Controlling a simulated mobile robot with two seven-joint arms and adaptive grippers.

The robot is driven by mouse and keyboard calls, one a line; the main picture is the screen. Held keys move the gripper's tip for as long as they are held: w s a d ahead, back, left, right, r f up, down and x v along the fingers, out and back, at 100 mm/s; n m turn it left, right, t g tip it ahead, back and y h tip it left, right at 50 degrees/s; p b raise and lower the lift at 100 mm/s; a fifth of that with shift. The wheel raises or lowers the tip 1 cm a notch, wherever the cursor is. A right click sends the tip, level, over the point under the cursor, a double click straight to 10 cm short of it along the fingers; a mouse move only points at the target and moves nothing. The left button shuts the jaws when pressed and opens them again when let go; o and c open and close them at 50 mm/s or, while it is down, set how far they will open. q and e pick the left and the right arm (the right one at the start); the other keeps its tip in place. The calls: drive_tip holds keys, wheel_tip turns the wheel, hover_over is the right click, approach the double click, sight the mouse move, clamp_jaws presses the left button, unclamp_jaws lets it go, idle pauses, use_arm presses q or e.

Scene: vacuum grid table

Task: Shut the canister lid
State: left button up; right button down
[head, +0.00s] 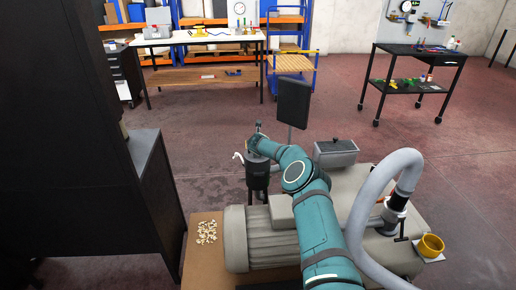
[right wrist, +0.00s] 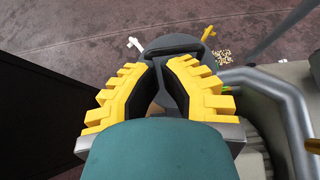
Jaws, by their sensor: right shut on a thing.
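My left gripper is not in view.
The grey machine with a ribbed motor (head: 262,240) fills the near middle. A thick grey hose (head: 372,190) arches on the right, by a yellow cup (head: 431,246). Pale chips (head: 207,232) lie left. A dark panel (head: 292,102) stands behind the canister. A black cabinet blocks the left.

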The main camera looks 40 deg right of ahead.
drive_tip(key=shift+s, duration=0.5)
drive_tip(key=shift+s+a+r, duration=0.15)
drive_tip(key=shift+r, duration=0.15)
drive_tip(key=v, duration=0.8)
drive_tip(key=shift+s+a+r, duration=0.2)
drive_tip(key=shift+s, duration=0.1)
